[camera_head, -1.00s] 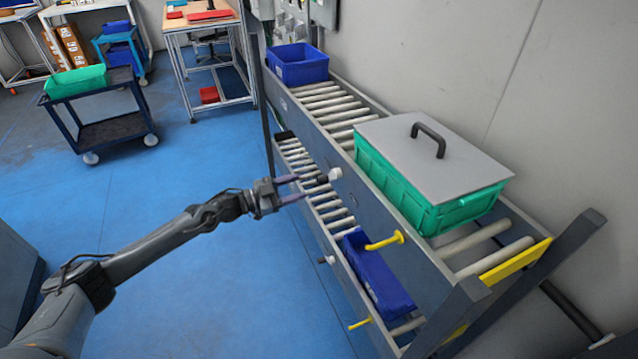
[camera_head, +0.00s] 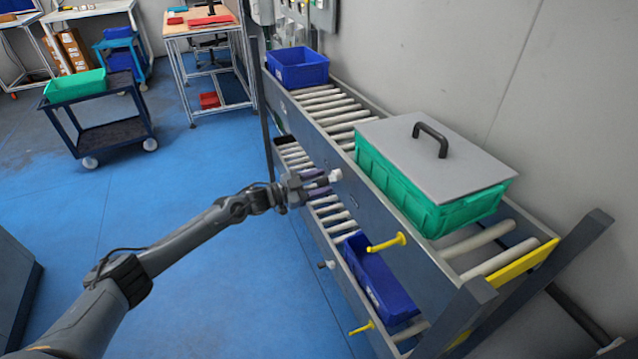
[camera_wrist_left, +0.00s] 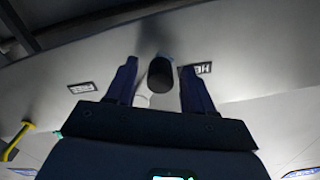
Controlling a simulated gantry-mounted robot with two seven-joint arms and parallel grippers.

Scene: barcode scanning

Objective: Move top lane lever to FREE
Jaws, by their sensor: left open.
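The top lane lever (camera_head: 335,175) sticks out from the side rail of the upper lane; in the head view its pale end shows at my fingertips. In the left wrist view its dark round knob (camera_wrist_left: 160,75) sits between my two fingers. My left gripper (camera_head: 322,184) is open around the knob, with the fingers (camera_wrist_left: 154,88) on either side and gaps visible. A FREE label (camera_wrist_left: 82,87) is left of the left finger. A label reading HELD (camera_wrist_left: 203,68) is partly hidden behind the right finger, nearer the knob. My right gripper is not in view.
The upper lane holds a green crate (camera_head: 400,190) with a grey lid and a blue bin (camera_head: 297,67). A yellow handle (camera_head: 386,242) projects from the same rail. The lower lane holds another blue bin (camera_head: 378,280).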

